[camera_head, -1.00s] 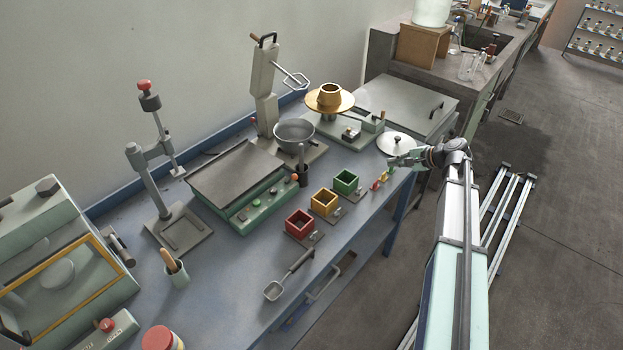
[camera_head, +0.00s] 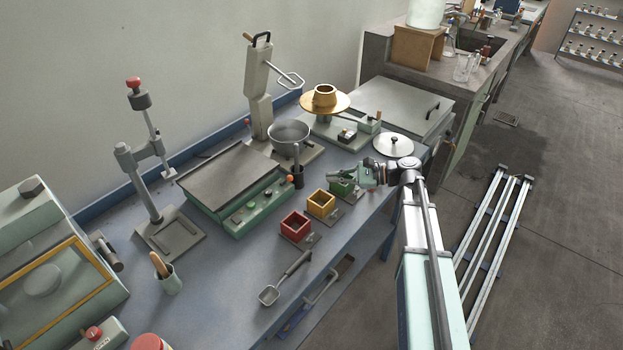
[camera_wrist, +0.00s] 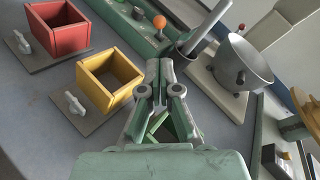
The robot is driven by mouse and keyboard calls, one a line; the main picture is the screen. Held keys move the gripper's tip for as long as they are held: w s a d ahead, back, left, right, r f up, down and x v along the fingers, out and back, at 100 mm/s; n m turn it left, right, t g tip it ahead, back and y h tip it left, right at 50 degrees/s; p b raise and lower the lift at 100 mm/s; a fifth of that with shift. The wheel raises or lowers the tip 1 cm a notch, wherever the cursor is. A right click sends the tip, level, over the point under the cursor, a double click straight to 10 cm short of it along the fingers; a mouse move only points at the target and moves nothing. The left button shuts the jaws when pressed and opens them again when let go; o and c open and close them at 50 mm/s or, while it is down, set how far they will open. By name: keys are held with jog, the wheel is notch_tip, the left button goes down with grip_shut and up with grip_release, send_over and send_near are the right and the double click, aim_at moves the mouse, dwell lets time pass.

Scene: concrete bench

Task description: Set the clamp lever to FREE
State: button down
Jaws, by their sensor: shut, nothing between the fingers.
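I cannot read any FREE marking, and I cannot tell for sure which part is the clamp lever. An orange ball knob (camera_head: 290,178) stands at the right end of the green-fronted flat-topped machine (camera_head: 228,185); the knob also shows in the wrist view (camera_wrist: 159,22). A small red knob (camera_head: 247,122) sits by the pale column (camera_head: 260,85) behind the pot, and a red knob shows in the wrist view (camera_wrist: 240,77). My gripper (camera_head: 362,178) is shut and empty above the green box (camera_head: 341,188), partly hiding it. In the wrist view its fingertips (camera_wrist: 159,70) are together, right of the yellow box.
A red box (camera_head: 295,227) and a yellow box (camera_head: 320,204) stand along the bench's front side. A grey pot (camera_head: 290,138), a dark upright handle (camera_head: 298,165) and a gold wheel (camera_head: 325,103) stand behind. A scoop (camera_head: 270,293) lies nearer, with clear bench around it.

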jog(key=p, duration=0.2)
send_near(286, 181)
jog(key=x, duration=0.4)
jog(key=shift+w+a+f, duration=0.1)
jog(key=shift+w+a, duration=0.1)
jog(key=shift+a, duration=0.05)
jog(key=shift+a+p, duration=0.1)
jog(key=shift+p, duration=0.2)
